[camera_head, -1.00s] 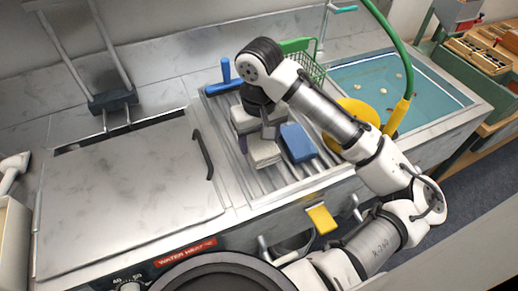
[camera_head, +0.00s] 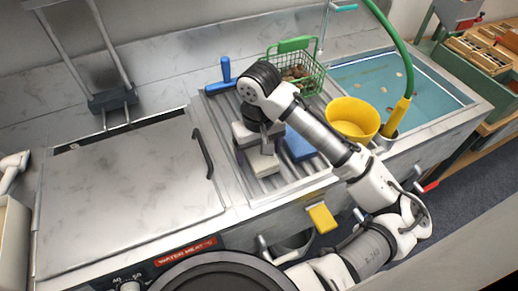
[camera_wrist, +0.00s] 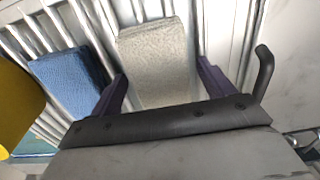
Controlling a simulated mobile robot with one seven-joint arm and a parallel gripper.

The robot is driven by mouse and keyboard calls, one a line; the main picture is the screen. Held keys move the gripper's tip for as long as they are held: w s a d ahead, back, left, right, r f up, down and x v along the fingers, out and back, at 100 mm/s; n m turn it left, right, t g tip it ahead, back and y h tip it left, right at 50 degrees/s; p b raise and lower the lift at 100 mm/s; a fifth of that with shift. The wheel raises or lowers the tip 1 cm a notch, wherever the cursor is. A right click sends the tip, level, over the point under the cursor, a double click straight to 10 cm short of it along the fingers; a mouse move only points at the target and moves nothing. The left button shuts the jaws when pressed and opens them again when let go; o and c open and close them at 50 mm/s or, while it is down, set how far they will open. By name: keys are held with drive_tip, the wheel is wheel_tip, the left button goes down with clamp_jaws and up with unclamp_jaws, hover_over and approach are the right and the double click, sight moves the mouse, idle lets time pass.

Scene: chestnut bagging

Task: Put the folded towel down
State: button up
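The folded towel (camera_head: 264,165) is a pale grey-beige block low over the ribbed drainboard (camera_head: 232,173). In the wrist view the towel (camera_wrist: 158,62) lies between the two purple fingers of my gripper (camera_wrist: 161,75), which are close to its left and right sides. My gripper (camera_head: 257,145) is above the towel in the head view and hides part of it. Whether the towel's underside touches the drainboard is hidden.
A blue folded cloth (camera_head: 299,145) lies just right of the towel; it also shows in the wrist view (camera_wrist: 67,82). A green basket (camera_head: 310,72) with brown contents, a blue-handled tool (camera_head: 226,78) and a yellow bowl (camera_head: 352,118) stand nearby. The left lid (camera_head: 120,175) is clear.

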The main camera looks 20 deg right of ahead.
wheel_tip(320, 180, up, 12)
drive_tip(key=shift+r, duration=0.2)
idle(0.5)
idle(0.4)
